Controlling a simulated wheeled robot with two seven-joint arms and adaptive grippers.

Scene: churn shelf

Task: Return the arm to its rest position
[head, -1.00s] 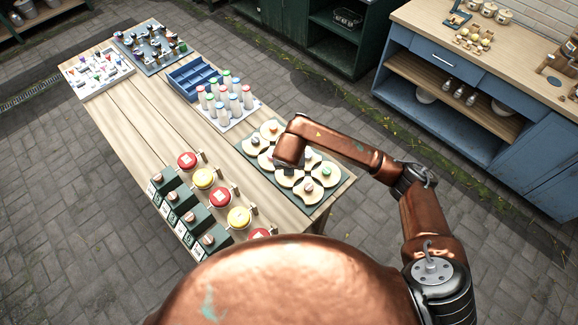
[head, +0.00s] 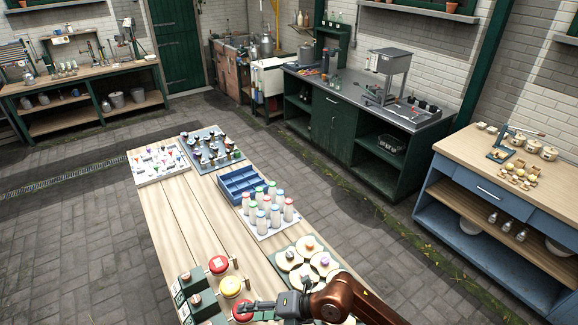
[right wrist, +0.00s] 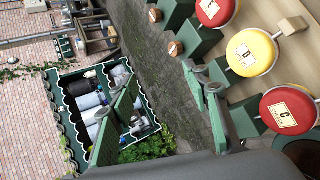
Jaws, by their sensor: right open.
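My right arm (head: 345,300), copper-coloured, comes in at the bottom right of the head view. Its gripper (head: 258,311) is over the near part of the wooden table, close to the red and yellow round pieces. The right wrist view shows its two fingers (right wrist: 162,88) spread apart with nothing between them. A lettered red piece (right wrist: 290,110) and a yellow piece (right wrist: 252,52) lie to the right of the fingers in that view. I cannot tell whether the gripper touches anything. My left gripper is not in view.
The wooden table (head: 185,235) holds a green board (head: 276,256) with tan discs, bottles on a white tray (head: 290,222), and a blue crate (head: 240,185). Green blocks (head: 190,283) stand at its near left. A blue cabinet (head: 470,190) stands right; paved floor is clear between.

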